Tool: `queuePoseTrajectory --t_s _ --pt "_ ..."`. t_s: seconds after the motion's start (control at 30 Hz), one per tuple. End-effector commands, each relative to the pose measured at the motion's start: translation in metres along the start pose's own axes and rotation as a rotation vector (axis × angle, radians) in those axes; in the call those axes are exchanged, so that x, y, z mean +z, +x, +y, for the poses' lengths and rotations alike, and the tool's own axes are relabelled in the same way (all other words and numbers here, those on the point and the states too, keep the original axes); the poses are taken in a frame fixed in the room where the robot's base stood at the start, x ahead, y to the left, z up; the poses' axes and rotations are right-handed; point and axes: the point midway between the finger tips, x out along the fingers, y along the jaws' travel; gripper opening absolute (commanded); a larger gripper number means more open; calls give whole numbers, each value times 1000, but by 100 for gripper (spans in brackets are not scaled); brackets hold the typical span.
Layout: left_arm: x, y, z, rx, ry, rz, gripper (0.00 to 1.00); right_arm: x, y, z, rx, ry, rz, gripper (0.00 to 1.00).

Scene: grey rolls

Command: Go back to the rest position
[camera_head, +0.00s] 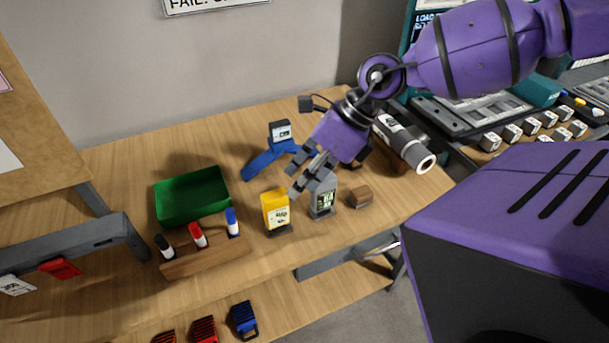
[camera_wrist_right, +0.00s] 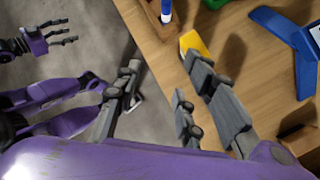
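My right gripper (camera_head: 302,183) reaches in from the right above the wooden table (camera_head: 120,175). In the head view its fingers hang close to a yellow container (camera_head: 275,210) and a grey container with a small display (camera_head: 323,200); I cannot tell whether they touch. In the right wrist view its fingers (camera_wrist_right: 160,75) are spread apart with nothing between them, and the yellow container (camera_wrist_right: 194,42) shows beside one fingertip. My left gripper (camera_wrist_right: 50,38) shows only in the right wrist view, with its fingers spread and empty, over the grey floor.
A green tray (camera_head: 192,197) and a wooden holder with markers (camera_head: 205,258) stand left. A blue stand (camera_head: 265,163) is behind my right gripper. A grey roll (camera_head: 405,145) and a small brown block (camera_head: 361,196) lie right. A keyboard-like console (camera_head: 480,120) is at the far right.

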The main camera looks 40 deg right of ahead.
Motion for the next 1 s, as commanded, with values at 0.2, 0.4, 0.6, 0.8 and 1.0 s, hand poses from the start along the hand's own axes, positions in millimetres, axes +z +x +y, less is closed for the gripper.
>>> queuePoseTrajectory --t_s 0.2,0.4,0.6,0.8,1.0 --pt "0 0 0 0 0 0 54 -1 0 0 4 22 -3 36" --pt "0 0 0 0 0 0 54 -1 0 0 4 20 -3 36" --pt "0 0 0 0 0 1 54 -1 0 0 5 25 -7 36" --pt "-4 -1 0 0 -2 6 54 -10 3 -10 56 238 -152 36" --pt "-4 -2 2 4 -4 -1 54 -36 10 -38 156 728 -460 36"
